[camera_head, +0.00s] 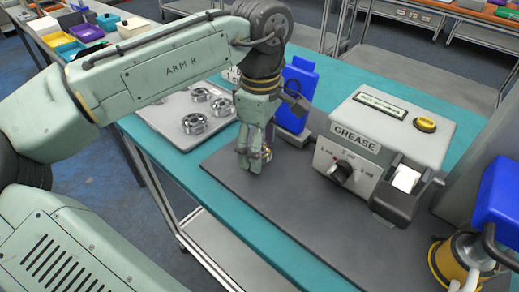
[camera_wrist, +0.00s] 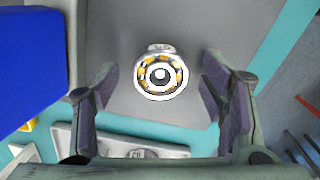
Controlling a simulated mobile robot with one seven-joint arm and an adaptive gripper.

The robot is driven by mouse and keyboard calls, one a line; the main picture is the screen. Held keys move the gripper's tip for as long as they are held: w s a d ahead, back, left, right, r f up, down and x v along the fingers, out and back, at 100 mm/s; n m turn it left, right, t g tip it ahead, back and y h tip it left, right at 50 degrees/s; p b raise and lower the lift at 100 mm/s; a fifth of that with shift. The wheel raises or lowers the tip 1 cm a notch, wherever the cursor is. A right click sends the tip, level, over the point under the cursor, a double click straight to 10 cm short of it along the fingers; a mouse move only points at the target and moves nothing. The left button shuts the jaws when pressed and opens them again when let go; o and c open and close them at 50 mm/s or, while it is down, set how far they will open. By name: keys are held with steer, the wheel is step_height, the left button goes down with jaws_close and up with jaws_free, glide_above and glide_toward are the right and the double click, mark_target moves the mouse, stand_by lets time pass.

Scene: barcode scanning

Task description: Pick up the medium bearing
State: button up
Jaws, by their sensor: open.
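My gripper (camera_head: 255,160) points down over the dark grey mat (camera_head: 225,165). Its fingers are open in the wrist view (camera_wrist: 158,72). A ring bearing with yellow-orange balls and bright rings (camera_wrist: 178,76) shows between and slightly beyond the fingers, with a gap on each side. Three silver bearings (camera_head: 194,123) lie on a light grey tray (camera_head: 160,118) left of the gripper. I cannot tell for certain which bearing is the medium one.
A blue holder (camera_head: 298,92) stands close behind the gripper. A grey grease machine (camera_head: 385,130) stands to its right. A blue and yellow device (camera_head: 460,255) is at the lower right. The mat's front part is clear. Coloured bins (camera_head: 70,50) are on a far table.

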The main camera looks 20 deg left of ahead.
steer(key=c, duration=1.4)
